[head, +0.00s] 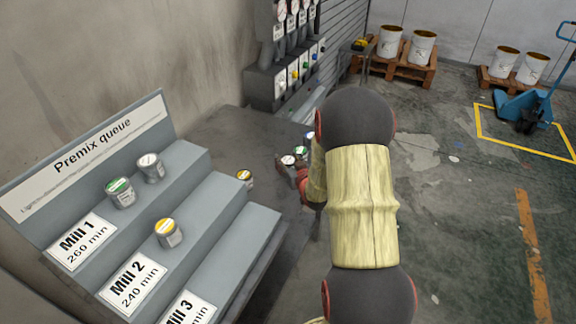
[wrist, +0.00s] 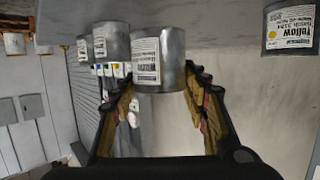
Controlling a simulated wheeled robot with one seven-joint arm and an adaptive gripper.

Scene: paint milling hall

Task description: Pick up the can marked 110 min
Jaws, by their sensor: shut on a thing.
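My gripper (wrist: 163,82) is shut on a grey metal can (wrist: 160,58) with a white label, its fingers on either side of the can's lower part in the wrist view. The label's print is too small to read, so I cannot tell whether it says 110 min. In the head view, a white-lidded can (head: 287,160) sits at my gripper (head: 291,171), which my arm partly hides. Two similar cans (wrist: 111,42) (wrist: 83,48) stand left of the held one in the wrist view. A green-lidded can (head: 301,150) is close behind in the head view.
A yellow-lidded can (head: 244,178) stands left of my gripper; a can labelled Yellow (wrist: 290,27) shows in the wrist view. The stepped Premix queue rack (head: 226,204) holds a green-lidded (head: 120,193), a white-lidded (head: 150,168) and a yellow-lidded can (head: 168,234). Gauges and valves line the wall behind.

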